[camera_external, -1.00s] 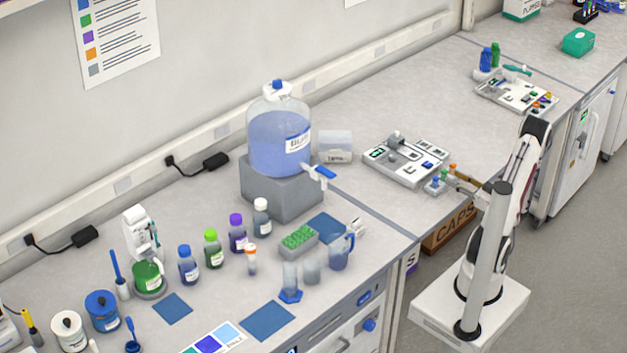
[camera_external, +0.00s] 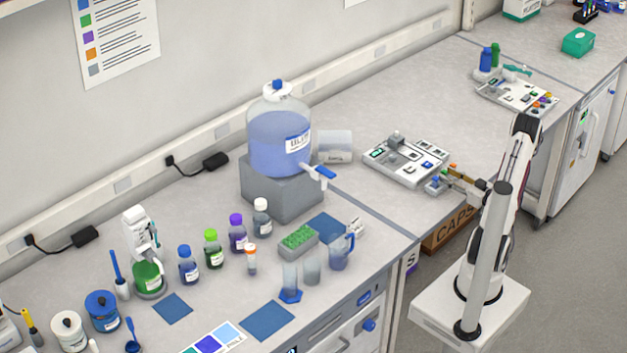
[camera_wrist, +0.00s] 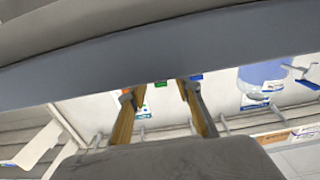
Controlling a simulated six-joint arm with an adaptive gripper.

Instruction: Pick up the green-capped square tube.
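A small rack (camera_external: 433,191) at the bench's front edge holds several small tubes with coloured caps. A blue cap (camera_external: 436,180) shows at its left and orange caps (camera_external: 453,167) at its back. A green-capped tube (camera_external: 446,174) seems to stand between them; its square shape is too small to make out. My gripper (camera_external: 455,178) is right beside the rack, reaching in from the right at about cap height. In the wrist view its two yellowish fingers (camera_wrist: 162,92) stand apart with a pale gap between them. I cannot tell whether the tube is between the fingertips.
A grey instrument tray (camera_external: 385,172) lies just behind and left of the rack. A large blue carboy (camera_external: 280,145) on a grey block, bottles and beakers stand further left. A cardboard box (camera_external: 445,236) is below the bench edge. The bench behind the tray is clear.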

